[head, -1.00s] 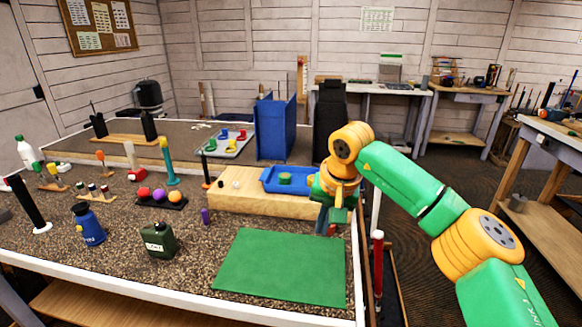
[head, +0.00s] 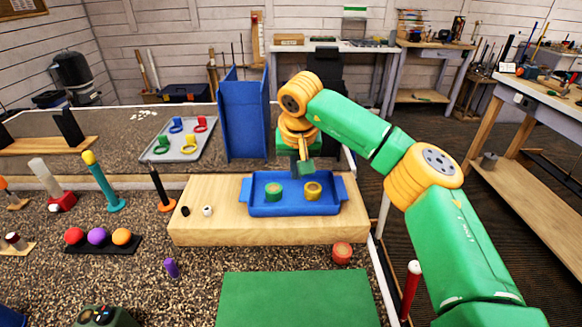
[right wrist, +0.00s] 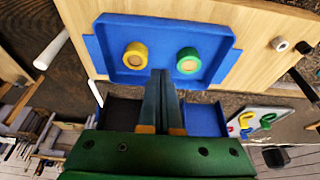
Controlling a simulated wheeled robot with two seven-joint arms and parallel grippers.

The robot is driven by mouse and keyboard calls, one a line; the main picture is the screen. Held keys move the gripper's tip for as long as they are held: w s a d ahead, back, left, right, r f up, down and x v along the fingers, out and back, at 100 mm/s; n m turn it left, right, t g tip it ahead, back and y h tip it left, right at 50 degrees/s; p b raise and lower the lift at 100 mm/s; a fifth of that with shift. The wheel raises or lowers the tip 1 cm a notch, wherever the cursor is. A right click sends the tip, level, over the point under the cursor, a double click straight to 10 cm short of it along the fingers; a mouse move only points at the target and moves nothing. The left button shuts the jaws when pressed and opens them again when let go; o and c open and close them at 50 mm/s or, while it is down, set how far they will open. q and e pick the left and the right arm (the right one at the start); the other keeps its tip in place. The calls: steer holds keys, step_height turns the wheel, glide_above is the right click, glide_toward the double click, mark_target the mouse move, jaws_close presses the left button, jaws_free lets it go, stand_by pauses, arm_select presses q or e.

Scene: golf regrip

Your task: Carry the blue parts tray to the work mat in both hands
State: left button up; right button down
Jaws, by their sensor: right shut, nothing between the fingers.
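The blue parts tray (head: 263,209) sits on a raised wooden block (head: 225,228), with a handle at each short end. It holds a green roll (head: 273,192) and a yellow roll (head: 312,190); the tray also shows in the right wrist view (right wrist: 110,64). The green work mat (head: 295,300) lies flat and bare on the bench in front of the block. My right gripper (head: 305,166) is shut and empty, fingers pointing down near the middle of the tray's far rim. In the right wrist view its fingertips (right wrist: 163,75) overlap that rim; contact is unclear. My left gripper is out of view.
A red roll (head: 342,252) stands between block and mat. A black peg (head: 185,211) and a white peg (head: 207,211) stand on the block's left. A tall blue panel (head: 246,115) and a grey tray (head: 178,142) of coloured rings are behind. A purple piece (head: 171,267) stands left of the mat.

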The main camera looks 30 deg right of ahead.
mark_target(296, 214)
steer(key=p+x, duration=0.1)
steer(key=x, duration=0.5)
steer(key=shift+w, duration=0.1)
steer(key=shift+f+p, duration=0.4)
steer(key=s, duration=0.1)
steer(key=s+a+p, duration=0.1)
steer(key=s, duration=0.1)
steer(key=shift+s+a+r, duration=0.15)
steer(key=shift+s+a, duration=0.1)
steer(key=shift+w, duration=0.2)
steer(key=shift+f, duration=0.25)
